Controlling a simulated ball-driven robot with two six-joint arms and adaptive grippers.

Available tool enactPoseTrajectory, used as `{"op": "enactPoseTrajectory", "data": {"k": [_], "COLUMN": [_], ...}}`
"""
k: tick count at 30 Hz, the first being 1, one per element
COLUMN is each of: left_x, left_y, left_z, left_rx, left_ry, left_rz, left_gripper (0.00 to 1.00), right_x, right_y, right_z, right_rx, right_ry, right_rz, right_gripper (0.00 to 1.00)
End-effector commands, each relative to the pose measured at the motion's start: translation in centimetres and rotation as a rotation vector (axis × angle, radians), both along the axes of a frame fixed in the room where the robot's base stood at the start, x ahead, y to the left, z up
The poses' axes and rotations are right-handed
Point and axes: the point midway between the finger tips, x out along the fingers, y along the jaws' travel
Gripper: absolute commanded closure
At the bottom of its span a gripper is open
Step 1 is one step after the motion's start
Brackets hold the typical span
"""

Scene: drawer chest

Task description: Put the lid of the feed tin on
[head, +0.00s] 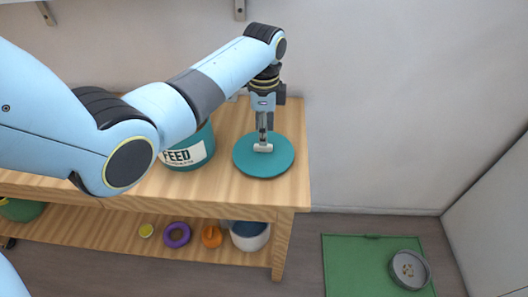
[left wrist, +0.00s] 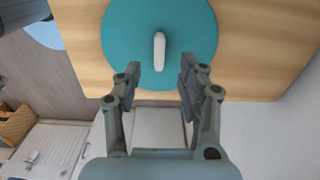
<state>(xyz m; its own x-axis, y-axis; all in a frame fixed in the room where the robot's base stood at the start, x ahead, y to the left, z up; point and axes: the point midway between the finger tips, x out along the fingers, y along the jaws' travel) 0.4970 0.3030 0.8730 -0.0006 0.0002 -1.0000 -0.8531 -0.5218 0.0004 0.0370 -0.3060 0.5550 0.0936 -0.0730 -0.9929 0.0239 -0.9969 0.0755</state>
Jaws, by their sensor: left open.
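The teal round lid (head: 266,165) lies flat on the wooden table near its right end, with a pale bar handle (head: 263,148) across its middle. The teal feed tin (head: 188,155) with a white FEED label stands to the left of the lid, its top mostly hidden behind my left arm. My left gripper (head: 263,138) is above the lid, pointing down close to the handle. In the left wrist view the left gripper (left wrist: 158,78) is open, and the lid (left wrist: 125,30) and handle (left wrist: 159,52) show just beyond its fingertips. My right gripper is not in view.
The wooden table (head: 285,195) has a lower shelf holding a purple ring (head: 177,235), an orange object (head: 211,237), a yellow object (head: 146,231) and a white-and-blue container (head: 250,236). A green mat (head: 355,265) with a grey bowl (head: 409,269) lies on the floor to the right.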

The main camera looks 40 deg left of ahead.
Motion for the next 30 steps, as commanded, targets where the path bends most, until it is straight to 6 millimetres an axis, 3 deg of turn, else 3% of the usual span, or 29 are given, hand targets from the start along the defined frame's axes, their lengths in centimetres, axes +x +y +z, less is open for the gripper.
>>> {"op": "enactPoseTrajectory", "data": {"k": [7,16,25,30], "left_x": [-0.1,-0.1,-0.1,-0.1], "left_y": [0.0,0.0,0.0,0.0], "left_z": [-3.8,-4.4,-4.4,-4.4], "left_rx": [0.000,0.000,0.000,0.000], "left_ry": [0.002,0.000,0.000,0.000], "left_rz": [0.000,0.001,0.001,0.001], "left_gripper": [0.60,0.60,0.99,1.00], "right_x": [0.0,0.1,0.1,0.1], "right_y": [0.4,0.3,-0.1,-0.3], "right_z": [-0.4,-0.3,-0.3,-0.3], "right_rx": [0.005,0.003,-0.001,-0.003], "right_ry": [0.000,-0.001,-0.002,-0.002], "right_rz": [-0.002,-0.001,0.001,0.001], "right_gripper": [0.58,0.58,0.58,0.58]}}
